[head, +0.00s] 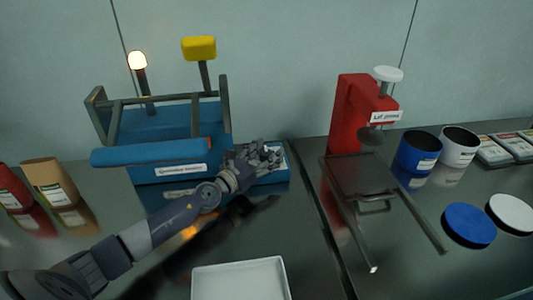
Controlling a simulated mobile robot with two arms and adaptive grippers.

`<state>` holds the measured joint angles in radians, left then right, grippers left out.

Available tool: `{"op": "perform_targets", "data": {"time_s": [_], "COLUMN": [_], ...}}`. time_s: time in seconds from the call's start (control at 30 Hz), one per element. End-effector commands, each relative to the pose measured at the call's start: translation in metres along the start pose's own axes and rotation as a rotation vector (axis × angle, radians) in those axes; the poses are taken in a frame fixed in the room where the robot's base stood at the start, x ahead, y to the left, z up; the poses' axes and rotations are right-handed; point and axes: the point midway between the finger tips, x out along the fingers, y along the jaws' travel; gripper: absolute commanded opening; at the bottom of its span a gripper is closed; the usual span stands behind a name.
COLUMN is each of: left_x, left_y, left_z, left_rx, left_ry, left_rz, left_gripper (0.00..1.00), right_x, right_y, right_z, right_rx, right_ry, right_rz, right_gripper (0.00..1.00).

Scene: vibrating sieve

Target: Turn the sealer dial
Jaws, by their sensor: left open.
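No part in view is clearly marked as a sealer dial. A red press (352,112) labelled "Lid press" stands right of centre, with a round white knob (388,74) on a post at its top and a dark round pad under its arm. My left gripper (268,157) is open, at the front right corner of a blue machine (165,122), well to the left of the press. Its fingers overlap a blue block there, and I cannot tell whether they touch it. My right gripper is out of view.
The blue machine carries a yellow block (199,48) and a lit lamp (137,61). A white tray (240,279) lies in front. A dark slide frame (362,177) extends before the press. Blue and white tubs (418,152), (459,146) and lids (469,225), (513,213) are right.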

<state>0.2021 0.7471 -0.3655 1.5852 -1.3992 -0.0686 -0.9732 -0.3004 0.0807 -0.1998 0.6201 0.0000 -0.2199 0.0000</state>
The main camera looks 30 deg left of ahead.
Motion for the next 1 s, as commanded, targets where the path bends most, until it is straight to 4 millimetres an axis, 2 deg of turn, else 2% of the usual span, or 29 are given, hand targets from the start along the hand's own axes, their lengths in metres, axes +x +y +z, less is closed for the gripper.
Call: {"op": "perform_targets", "data": {"time_s": [0.17,0.27,0.8,1.0], "left_x": [-0.003,-0.012,-0.091,-0.112], "left_y": [0.001,0.001,0.001,0.000], "left_z": [0.000,-0.001,-0.002,-0.001], "left_rx": [0.001,0.001,0.007,0.004], "left_ry": [-0.001,0.001,0.007,0.003], "left_rz": [0.001,0.001,0.001,0.000], "left_gripper": [0.54,0.54,0.54,0.54], "right_x": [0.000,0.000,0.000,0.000], "right_y": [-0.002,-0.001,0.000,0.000], "right_z": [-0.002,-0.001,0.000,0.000], "right_rx": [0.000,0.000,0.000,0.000], "right_ry": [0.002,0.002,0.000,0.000], "right_rz": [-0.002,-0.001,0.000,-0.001], "right_gripper": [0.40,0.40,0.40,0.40]}}
